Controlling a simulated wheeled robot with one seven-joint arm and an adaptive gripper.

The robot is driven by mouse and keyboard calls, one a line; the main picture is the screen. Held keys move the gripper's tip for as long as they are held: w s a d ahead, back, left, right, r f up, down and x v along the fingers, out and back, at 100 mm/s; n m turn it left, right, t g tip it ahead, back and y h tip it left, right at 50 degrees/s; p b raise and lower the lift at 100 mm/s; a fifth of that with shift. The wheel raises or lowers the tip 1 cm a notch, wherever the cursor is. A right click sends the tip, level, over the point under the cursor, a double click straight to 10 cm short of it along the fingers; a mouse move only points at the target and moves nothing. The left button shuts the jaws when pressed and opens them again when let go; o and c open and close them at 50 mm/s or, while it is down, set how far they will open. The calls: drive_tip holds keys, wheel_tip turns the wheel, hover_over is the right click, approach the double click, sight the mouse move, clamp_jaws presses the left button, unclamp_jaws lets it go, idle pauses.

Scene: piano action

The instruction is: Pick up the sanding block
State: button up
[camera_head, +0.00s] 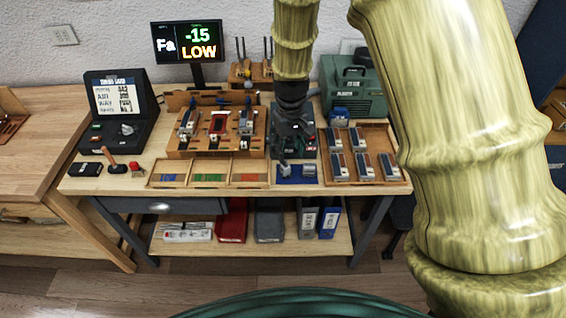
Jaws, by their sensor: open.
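No object in the head view can be told for certain as the sanding block at this size. Small block-like things on the bench (215,184) include a black one (90,168) and a small red one (136,167) at the left, and a blue one (338,117) at the right back. My gripper (297,169) points down over the front middle of the bench, its fingertips apart, above or at a small blue mat (297,181). It is open, and no held object shows. My gripper and wrist hide part of the bench behind them.
A three-part tray (208,185) lies left of my gripper, and a wooden tray of several parts (397,181) right of it. A wooden rack (175,143), an open black case (112,140), a display (187,46) and a green machine (353,88) stand behind.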

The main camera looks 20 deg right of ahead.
sight(286, 165)
drive_tip(key=shift+w+a+r, duration=0.2)
drive_tip(key=shift+w+r, duration=0.35)
drive_tip(key=shift+r, duration=0.15)
drive_tip(key=shift+f+p, duration=0.8)
drive_tip(key=shift+f, duration=1.8)
drive_tip(key=shift+w+a+f+p, duration=0.1)
drive_tip(key=shift+f+p, duration=0.45)
drive_tip(key=shift+f, duration=0.2)
drive_tip(key=shift+w+a+f+p, duration=0.1)
drive_tip(key=shift+f+p, duration=0.4)
drive_tip(key=shift+f, duration=0.2)
drive_tip(key=shift+f+p, duration=0.35)
drive_tip(key=shift+f, duration=0.95)
clamp_jaws()
